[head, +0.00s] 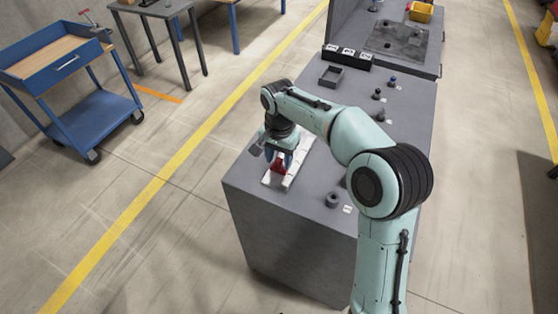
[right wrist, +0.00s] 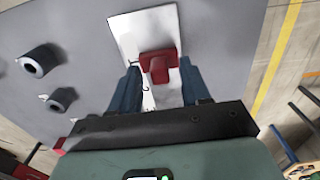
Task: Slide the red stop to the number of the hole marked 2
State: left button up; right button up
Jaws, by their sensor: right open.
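The red stop (head: 279,167) sits on a white plate (head: 270,181) near the front left corner of the grey bench. My right gripper (head: 279,156) is just above the stop, pointing down. In the right wrist view the red stop (right wrist: 158,66) shows between and slightly beyond the two open fingers of the gripper (right wrist: 161,84), with no clear contact. The white plate (right wrist: 143,27) runs beyond the stop; its markings are too small to read. My left gripper is out of view.
A dark ring (head: 332,200) stands by a small white label (head: 347,209), unreadable here. Two dark hollow cylinders show in the right wrist view (right wrist: 36,64). Farther back are small dark knobs (head: 376,94), an open grey tray (head: 331,76) and a black labelled block (head: 347,58).

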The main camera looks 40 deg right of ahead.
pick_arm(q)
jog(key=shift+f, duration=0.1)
pick_arm(e)
jog(key=shift+f, duration=0.5)
grip_shut()
jog(key=d+p, duration=0.1)
jog(key=w+d+p, duration=0.1)
jog(key=d, duration=0.1)
jog(key=w+d+p, duration=0.1)
jog(key=shift+w+d+r, duration=0.1)
jog(key=shift+w+d, duration=0.15)
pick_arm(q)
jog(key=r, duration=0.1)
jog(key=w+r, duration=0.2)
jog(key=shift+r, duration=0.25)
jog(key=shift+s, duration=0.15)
pick_arm(e)
jog(key=shift+s, duration=0.1)
grip_release()
